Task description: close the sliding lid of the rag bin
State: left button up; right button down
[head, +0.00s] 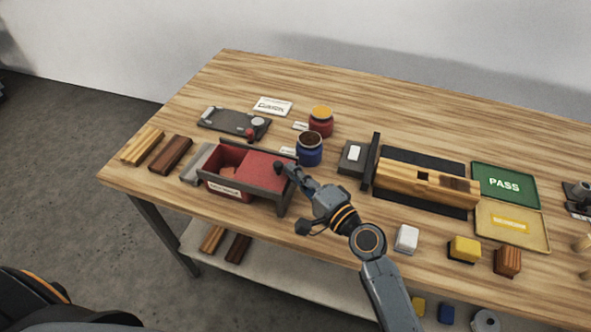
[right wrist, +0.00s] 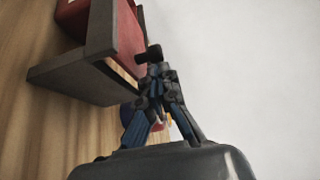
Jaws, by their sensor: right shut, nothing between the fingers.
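The rag bin (head: 233,189) is a red box in a grey frame at the front left of the table. Its red sliding lid (head: 262,168) covers the right part, and the left part of the bin is open. A dark knob (head: 279,168) stands at the lid's right side. My right gripper (head: 290,172) is shut and empty, its tips at the right side of this knob. In the right wrist view the fingertips (right wrist: 155,70) are close to the knob (right wrist: 150,53); I cannot tell whether they touch. My left gripper is not in view.
A blue jar (head: 309,152) and a red jar (head: 320,123) stand behind the bin. Wooden blocks (head: 171,155) lie to its left. A dark fixture with a wooden piece (head: 427,180) is on the right, near a green PASS tray (head: 504,199). A white block (head: 406,238) is by the front edge.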

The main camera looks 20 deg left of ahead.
aim_at(278, 170)
jog(key=a, duration=0.5)
jog(key=shift+w, duration=0.1)
jog(key=shift+d, duration=0.1)
jog(key=shift+d, duration=0.1)
